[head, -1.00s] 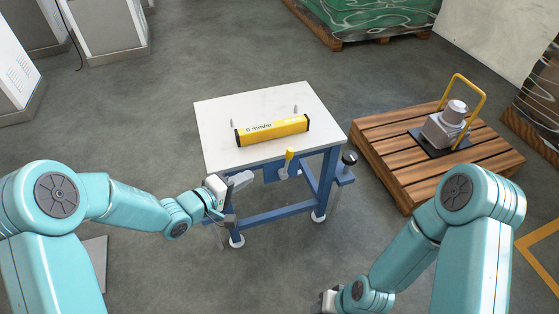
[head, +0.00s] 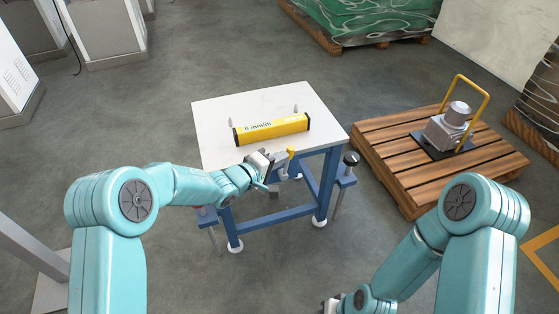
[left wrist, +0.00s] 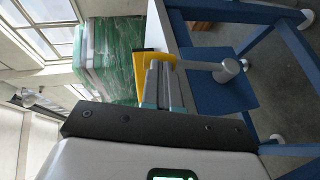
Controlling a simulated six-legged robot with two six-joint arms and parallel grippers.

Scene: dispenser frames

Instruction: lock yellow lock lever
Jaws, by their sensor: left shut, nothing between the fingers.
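The yellow lock lever (head: 291,152) is on the front side of the white-topped table, its yellow end at the edge of the tabletop. In the left wrist view the yellow lever (left wrist: 141,62) shows just beyond my fingertips, with a grey round pivot part (left wrist: 228,70) to its right. My left gripper (head: 281,161) is shut and empty, right by the lever; its fingers (left wrist: 160,68) overlap the lever in view, and I cannot tell if they touch it. My right gripper (head: 330,303) is low at the bottom edge, mostly hidden by its arm.
A yellow bar (head: 272,129) with black ends lies on the white tabletop (head: 215,110), near two small grey pins. A black knob (head: 351,158) stands at the table's right side. A wooden pallet (head: 390,150) with a grey machine (head: 447,128) is at the right.

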